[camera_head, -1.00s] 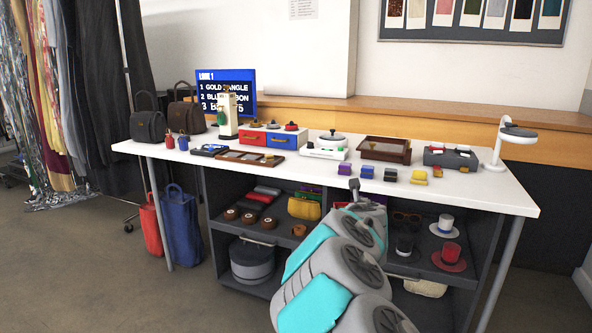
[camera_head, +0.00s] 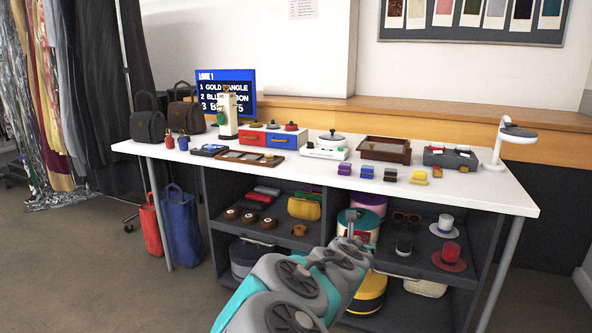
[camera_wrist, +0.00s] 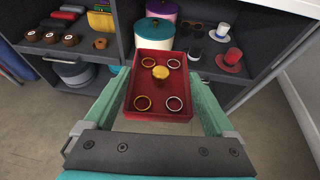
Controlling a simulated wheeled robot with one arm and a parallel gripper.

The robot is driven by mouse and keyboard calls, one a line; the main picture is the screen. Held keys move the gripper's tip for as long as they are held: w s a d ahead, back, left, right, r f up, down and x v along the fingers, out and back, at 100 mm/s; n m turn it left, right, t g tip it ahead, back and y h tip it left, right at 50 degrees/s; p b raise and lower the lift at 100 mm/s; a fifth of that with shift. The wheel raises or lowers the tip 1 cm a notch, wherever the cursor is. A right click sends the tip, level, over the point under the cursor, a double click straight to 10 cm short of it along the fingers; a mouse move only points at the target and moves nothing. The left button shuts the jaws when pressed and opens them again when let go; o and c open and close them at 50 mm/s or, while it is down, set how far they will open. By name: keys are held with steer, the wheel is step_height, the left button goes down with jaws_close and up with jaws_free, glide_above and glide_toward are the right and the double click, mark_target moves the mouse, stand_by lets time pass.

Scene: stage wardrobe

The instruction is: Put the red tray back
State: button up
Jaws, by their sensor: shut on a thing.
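The red tray (camera_wrist: 157,114) is a shallow rectangular box, held level between the two green fingers of my gripper (camera_wrist: 156,85) in the wrist view. Several rings (camera_wrist: 174,103) lie near its corners, and a small yellow piece (camera_wrist: 161,72) sits in its middle. In the head view my arm reaches low in front of the shelves, and I cannot clearly make out the tray there. A drawer box with a red front (camera_head: 252,138) and a blue front (camera_head: 282,141) stands on the white table (camera_head: 462,187).
Shelves under the table hold a teal round box (camera_head: 345,220), brown rolls (camera_head: 249,218), a yellow bag (camera_head: 305,207) and hats (camera_head: 445,226). A brown tray (camera_head: 385,149), a white scale (camera_head: 324,150) and small colored boxes (camera_head: 367,172) are on top. Open floor lies in front.

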step_height(320, 180, down, 14)
steer(key=w+n+y, duration=0.2)
steer(key=n+y, duration=0.1)
steer(key=y, duration=0.1)
steer(key=shift+w+t, duration=0.3)
steer(key=shift+w, duration=0.1)
stand_by(1.3)
